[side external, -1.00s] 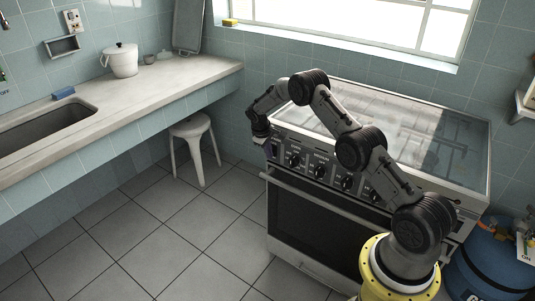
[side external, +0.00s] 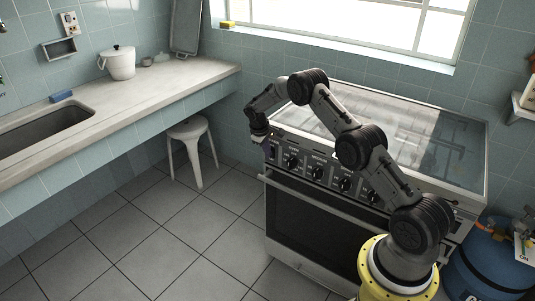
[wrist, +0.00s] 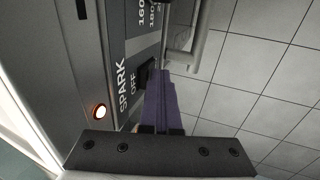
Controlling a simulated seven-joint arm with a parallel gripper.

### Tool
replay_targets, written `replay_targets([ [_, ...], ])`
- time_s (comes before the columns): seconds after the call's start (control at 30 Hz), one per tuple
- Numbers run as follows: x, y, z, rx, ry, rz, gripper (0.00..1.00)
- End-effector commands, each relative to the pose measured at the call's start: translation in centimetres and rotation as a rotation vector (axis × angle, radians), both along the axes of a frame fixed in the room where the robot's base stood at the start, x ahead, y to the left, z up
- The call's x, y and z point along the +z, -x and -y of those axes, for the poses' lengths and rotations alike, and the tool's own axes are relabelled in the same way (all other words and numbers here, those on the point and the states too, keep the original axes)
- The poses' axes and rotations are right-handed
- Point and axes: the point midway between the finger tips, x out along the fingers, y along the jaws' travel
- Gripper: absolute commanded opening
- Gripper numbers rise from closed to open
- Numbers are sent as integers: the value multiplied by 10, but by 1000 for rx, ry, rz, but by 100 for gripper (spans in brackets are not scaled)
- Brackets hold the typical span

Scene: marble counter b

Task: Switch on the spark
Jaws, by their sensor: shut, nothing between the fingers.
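The spark switch (wrist: 146,73) is a small black part on the stove's front panel (wrist: 78,55), beside the printed words SPARK and OFF in the wrist view. A round lamp (wrist: 100,111) on the panel near the word SPARK glows orange. My gripper (wrist: 160,78) is shut with nothing between its purple fingers. Its tips are right beside the switch and partly hide it; I cannot tell whether they touch. In the side view my gripper (side external: 271,150) is at the left end of the stove's knob row, and the switch cannot be made out there.
The stove (side external: 310,220) has several black knobs (side external: 316,172) right of my gripper and a oven door handle (wrist: 188,50) below the panel. A blue gas cylinder (side external: 488,262) stands at the right.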

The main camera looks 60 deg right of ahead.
Motion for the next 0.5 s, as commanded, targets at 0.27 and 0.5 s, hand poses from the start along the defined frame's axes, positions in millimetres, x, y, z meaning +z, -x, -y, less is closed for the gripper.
replay_targets([
  [0.27, 2, -1, 1, 1, 2, 2, 0],
  [0.5, 1, -1, -15, 4, 1, 1, 0],
])
